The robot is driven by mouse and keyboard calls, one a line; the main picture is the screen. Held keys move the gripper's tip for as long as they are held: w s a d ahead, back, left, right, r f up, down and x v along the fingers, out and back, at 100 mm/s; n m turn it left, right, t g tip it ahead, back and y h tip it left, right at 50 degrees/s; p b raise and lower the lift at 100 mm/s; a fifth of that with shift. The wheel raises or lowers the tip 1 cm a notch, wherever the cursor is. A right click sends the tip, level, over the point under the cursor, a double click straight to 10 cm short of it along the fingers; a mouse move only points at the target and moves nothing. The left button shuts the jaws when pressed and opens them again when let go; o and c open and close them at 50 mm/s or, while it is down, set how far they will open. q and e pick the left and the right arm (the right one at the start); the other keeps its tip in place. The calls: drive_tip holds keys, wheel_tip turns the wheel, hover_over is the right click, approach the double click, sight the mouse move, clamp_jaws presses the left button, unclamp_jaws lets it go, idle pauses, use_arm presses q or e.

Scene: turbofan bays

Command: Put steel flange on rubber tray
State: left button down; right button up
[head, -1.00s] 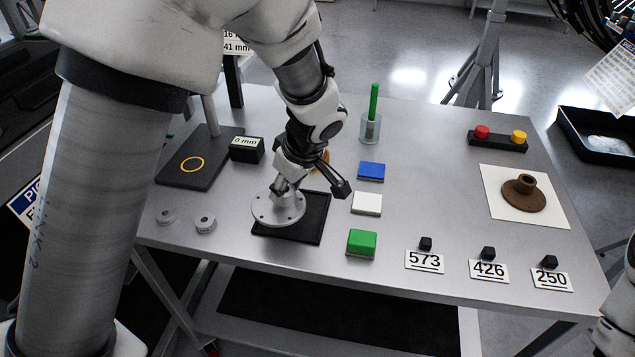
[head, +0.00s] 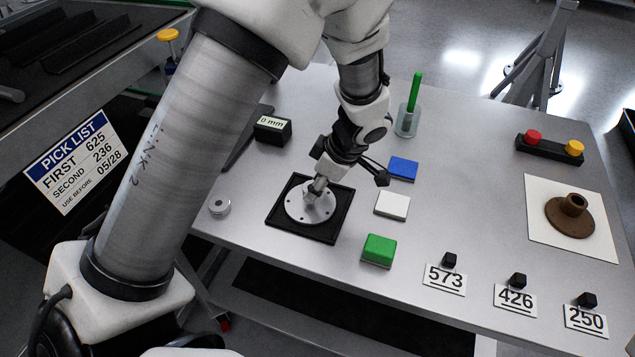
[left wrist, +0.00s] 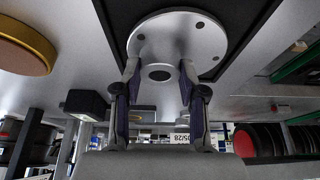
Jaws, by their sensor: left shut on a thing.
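The steel flange (head: 297,214) is a pale grey disc with bolt holes and a central hub. It lies flat within the outline of the black rubber tray (head: 334,228) on the table. My left gripper (head: 314,192) is shut on the hub from above. In the left wrist view, my left gripper (left wrist: 160,88) has a finger on each side of the hub of the flange (left wrist: 205,35), with the dark tray (left wrist: 258,22) beyond. I cannot tell for certain whether the flange touches the tray floor. My right gripper is not in view.
Blue (head: 403,168), white (head: 392,205) and green (head: 379,250) blocks stand right of the tray. A brown flange (head: 571,214) sits on a white sheet at the right. A black 0 mm block (head: 272,129) and a small grey ring (head: 219,206) are to the left.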

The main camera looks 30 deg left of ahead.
use_arm(q)
drive_tip(key=shift+f+b, duration=0.15)
drive_tip(key=shift+b, duration=0.15)
drive_tip(key=c, duration=0.7)
unclamp_jaws()
drive_tip(key=shift+o, duration=0.2)
drive_tip(key=shift+d+r+p, duration=0.1)
drive_tip(key=shift+r+p, duration=0.2)
drive_tip(key=shift+r, duration=0.2)
drive_tip(key=v, duration=1.1)
drive_tip(key=shift+r, duration=0.2)
drive_tip(key=shift+d, duration=0.1)
